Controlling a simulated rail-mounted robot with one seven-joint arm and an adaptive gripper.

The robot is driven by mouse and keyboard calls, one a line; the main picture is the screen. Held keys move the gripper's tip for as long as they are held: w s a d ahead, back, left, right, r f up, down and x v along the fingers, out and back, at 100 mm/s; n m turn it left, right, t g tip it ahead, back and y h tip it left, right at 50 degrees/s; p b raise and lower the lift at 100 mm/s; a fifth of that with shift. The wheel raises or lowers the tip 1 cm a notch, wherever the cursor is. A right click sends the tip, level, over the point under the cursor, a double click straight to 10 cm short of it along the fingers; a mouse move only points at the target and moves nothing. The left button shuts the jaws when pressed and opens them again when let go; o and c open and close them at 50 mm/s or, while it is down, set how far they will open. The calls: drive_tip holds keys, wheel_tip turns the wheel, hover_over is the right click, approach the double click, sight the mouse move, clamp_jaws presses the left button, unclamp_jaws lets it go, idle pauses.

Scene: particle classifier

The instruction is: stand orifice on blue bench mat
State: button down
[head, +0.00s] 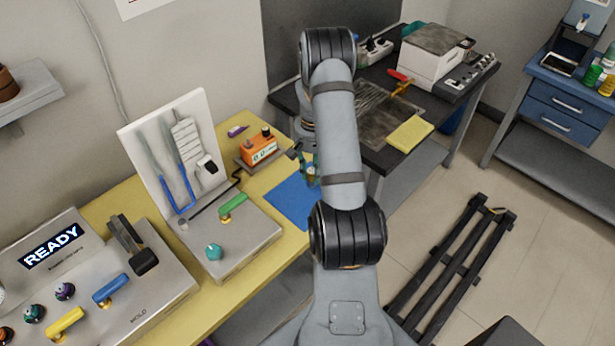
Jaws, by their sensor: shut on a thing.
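The blue bench mat (287,204) lies flat on the yellow bench, its right part hidden behind my arm. My gripper (309,176) is just above the mat's far right side, mostly hidden behind my arm link. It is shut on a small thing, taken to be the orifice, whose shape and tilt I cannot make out. I cannot tell whether it touches the mat.
An orange device (259,148) stands behind the mat. A grey control box (245,245) with a green handle and a white tool board (165,150) are to the left. A READY panel machine (150,300) stands further left. A dark table (370,150) is behind right.

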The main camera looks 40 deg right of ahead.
sight(308, 181)
drive_tip(key=shift+w+a+f, duration=0.3)
drive_tip(key=shift+w+f, duration=0.1)
drive_tip(key=shift+w, duration=0.2)
wheel_tip(308, 181, down, 4)
drive_tip(key=shift+r+p, duration=0.15)
drive_tip(key=shift+p, duration=0.8)
drive_tip(key=shift+f, duration=0.2)
drive_tip(key=shift+f+b, duration=0.2)
drive_tip(key=shift+b, duration=0.1)
drive_tip(key=c, duration=1.5)
unclamp_jaws()
drive_tip(key=shift+o, duration=0.2)
drive_tip(key=shift+r, duration=0.1)
